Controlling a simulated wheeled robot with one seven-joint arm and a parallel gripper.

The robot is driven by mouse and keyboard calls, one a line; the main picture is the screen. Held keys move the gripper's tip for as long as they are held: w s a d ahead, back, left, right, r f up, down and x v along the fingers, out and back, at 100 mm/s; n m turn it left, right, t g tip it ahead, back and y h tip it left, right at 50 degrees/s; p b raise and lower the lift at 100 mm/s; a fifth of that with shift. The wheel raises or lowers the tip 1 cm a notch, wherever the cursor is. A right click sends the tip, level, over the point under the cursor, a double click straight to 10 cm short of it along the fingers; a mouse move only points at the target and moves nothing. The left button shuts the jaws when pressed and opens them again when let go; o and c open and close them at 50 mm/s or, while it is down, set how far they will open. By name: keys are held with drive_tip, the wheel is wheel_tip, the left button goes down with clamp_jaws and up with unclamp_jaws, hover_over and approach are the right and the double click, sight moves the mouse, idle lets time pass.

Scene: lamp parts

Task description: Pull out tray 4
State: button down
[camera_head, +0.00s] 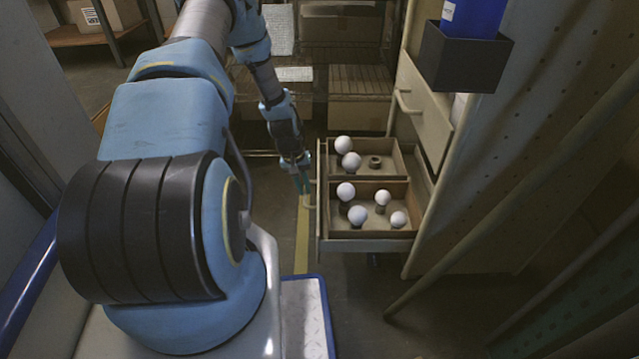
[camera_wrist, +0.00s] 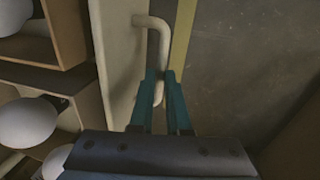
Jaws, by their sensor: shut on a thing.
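A pulled-out tray (camera_head: 370,243) juts left from the cabinet on the right in the head view; I see no number on it. It has two compartments holding several white bulbs and an empty socket-like ring. Its pale front panel (camera_wrist: 112,60) carries a bent bar handle (camera_wrist: 152,22). My gripper (camera_head: 304,188) is at the left side of this front. In the wrist view my gripper (camera_wrist: 160,78) has its two teal fingers on either side of the handle's lower part, shut on it. The handle is mostly hidden by the fingers in the head view.
A higher drawer with its own handle (camera_head: 405,103) sits nearly closed in the cabinet. A black bin (camera_head: 465,60) with a blue item hangs above it. Shelves with boxes stand at the back. Floor with a yellow stripe (camera_head: 302,235) is clear left of the tray.

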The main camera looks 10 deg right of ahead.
drive_tip(key=shift+a, duration=0.7)
drive_tip(key=c, duration=0.9)
unclamp_jaws()
drive_tip(key=r+p, duration=0.1)
drive_tip(key=r, duration=0.2)
drive_tip(key=a+r+p, duration=0.1)
drive_tip(key=r, duration=0.3)
drive_tip(key=a+r+p, duration=0.1)
drive_tip(key=r, duration=0.2)
drive_tip(key=shift+w+r, duration=0.15)
drive_tip(key=shift+r, duration=0.15)
